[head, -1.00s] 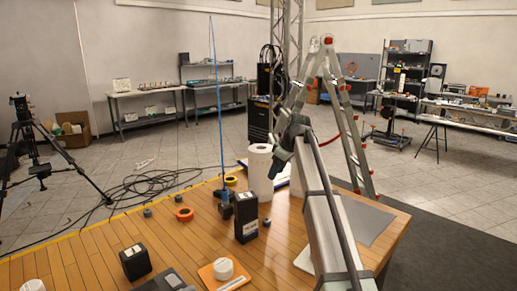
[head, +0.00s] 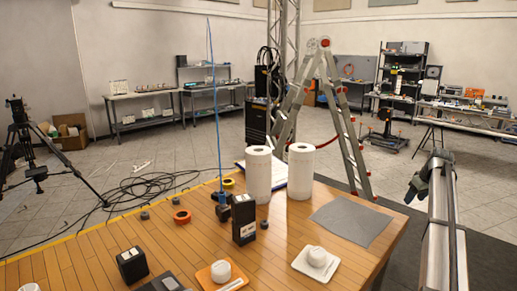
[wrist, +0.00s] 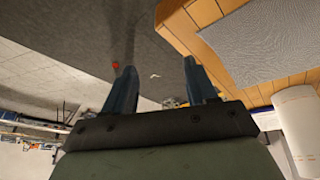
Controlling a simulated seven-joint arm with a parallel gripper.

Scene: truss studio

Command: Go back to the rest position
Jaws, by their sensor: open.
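My gripper (wrist: 160,66) is open and empty. In the wrist view its two dark fingers stand apart over the dark floor, just off the table's edge. In the head view my arm is at the far right, beyond the right edge of the wooden table (head: 100,255), with the gripper (head: 412,190) raised and clear of everything on the table.
Two white paper rolls (head: 257,175) (head: 300,170) stand upright near the back. A grey mat (head: 352,221) lies at the right. A white cup (head: 317,256) sits on a white saucer (head: 299,264), another cup (head: 221,271) on an orange one. Black boxes (head: 244,220) (head: 132,265) stand nearby.

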